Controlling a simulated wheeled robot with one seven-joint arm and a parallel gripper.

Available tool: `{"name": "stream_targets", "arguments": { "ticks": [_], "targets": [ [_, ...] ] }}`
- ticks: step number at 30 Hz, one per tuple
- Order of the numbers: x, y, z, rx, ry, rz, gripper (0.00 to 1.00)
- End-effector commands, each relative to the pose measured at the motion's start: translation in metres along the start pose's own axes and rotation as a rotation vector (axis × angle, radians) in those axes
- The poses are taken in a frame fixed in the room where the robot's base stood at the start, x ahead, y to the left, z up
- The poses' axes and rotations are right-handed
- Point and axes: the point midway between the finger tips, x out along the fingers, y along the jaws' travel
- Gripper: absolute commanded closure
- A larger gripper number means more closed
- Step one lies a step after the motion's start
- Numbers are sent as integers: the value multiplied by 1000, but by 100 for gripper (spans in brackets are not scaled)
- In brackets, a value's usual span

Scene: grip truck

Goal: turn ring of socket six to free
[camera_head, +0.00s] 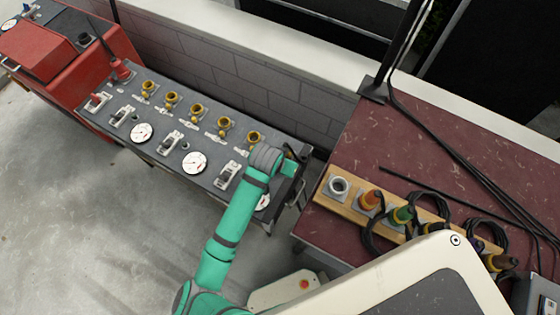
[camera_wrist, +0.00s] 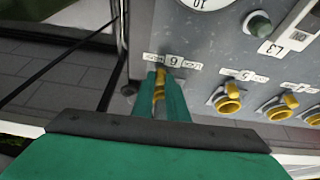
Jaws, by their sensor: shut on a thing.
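My gripper (camera_wrist: 160,88) is shut on the yellow ring (camera_wrist: 159,92) of socket six in the wrist view. The green fingers stand on both sides of it and hide most of the ring and the socket. A white label with a 6 (camera_wrist: 173,60) is just above the fingertips; its side words are too small to read surely. In the head view my gripper (camera_head: 289,166) is at the right end of the grey panel (camera_head: 151,109), and the arm covers socket six there.
Yellow socket rings (camera_wrist: 229,101) continue to the right of socket six in the wrist view. The panel also carries gauges (camera_head: 194,163) and white-based switches (camera_head: 227,173). A dark red table (camera_head: 440,150) with a wooden plug rack (camera_head: 325,201) and cables stands to the right.

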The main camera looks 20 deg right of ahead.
Motion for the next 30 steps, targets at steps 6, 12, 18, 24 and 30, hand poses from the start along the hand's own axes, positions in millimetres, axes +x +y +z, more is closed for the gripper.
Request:
{"name": "stream_targets", "arguments": {
  "ticks": [6,12,18,24,30],
  "targets": [
    [0,4,-3,-65,7,-27,100],
    [0,4,-4,-86,7,-38,100],
    [0,4,-4,-87,7,-39,100],
    [0,4,-4,-87,7,-38,75],
    [1,4,-3,-86,4,-37,68]
  ]
}}
